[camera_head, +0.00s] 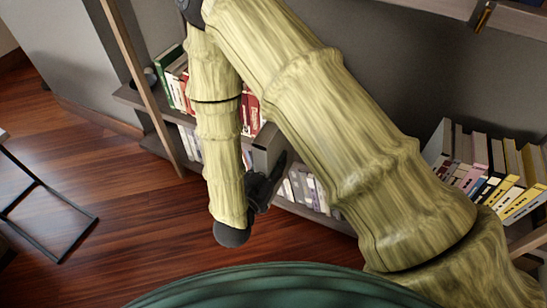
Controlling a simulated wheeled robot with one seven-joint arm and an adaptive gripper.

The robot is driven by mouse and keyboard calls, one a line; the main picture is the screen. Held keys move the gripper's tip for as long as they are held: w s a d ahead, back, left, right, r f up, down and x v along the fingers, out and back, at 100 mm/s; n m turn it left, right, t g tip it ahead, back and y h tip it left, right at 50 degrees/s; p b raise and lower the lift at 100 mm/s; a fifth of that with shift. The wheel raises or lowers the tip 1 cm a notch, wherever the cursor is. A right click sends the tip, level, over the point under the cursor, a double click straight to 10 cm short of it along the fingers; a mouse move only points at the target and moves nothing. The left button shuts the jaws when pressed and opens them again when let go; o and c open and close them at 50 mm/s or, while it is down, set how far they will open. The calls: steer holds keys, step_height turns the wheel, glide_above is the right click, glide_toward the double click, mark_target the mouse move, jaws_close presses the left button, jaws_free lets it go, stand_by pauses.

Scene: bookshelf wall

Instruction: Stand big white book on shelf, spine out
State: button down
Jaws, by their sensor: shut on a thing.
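My gripper (268,182) is a small black shape at the end of my arm, left of the picture's middle, in front of the shelf. It is shut on a grey block-like book (268,147), which I take to be the big white book; it looks grey in this light. The book juts up just above the gripper, in front of the middle shelf (133,97). My arm and the gripper hide part of it. I cannot tell which way its spine faces or whether it touches the shelf.
Red and green books (174,79) stand at the left of the middle shelf. Paler books (305,187) stand on the shelf below. More books (482,168) stand at the right. A black metal frame (50,210) stands on the wood floor (120,170) at the left. My arm covers much of the shelf.

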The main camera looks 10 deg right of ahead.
steer(key=shift+r, duration=0.2)
steer(key=f+b+x, duration=0.1)
steer(key=f+x, duration=0.1)
steer(key=x, duration=2.4)
steer(key=shift+f, duration=0.4)
stand_by(0.8)
stand_by(0.3)
steer(key=shift+d+f+b, duration=0.1)
steer(key=shift+f+b, duration=0.1)
steer(key=shift+b, duration=1.2)
steer(key=b, duration=0.3)
steer(key=shift+b, duration=0.3)
steer(key=shift+r+b, duration=0.25)
steer(key=shift+b, duration=0.3)
steer(key=shift+f, duration=0.15)
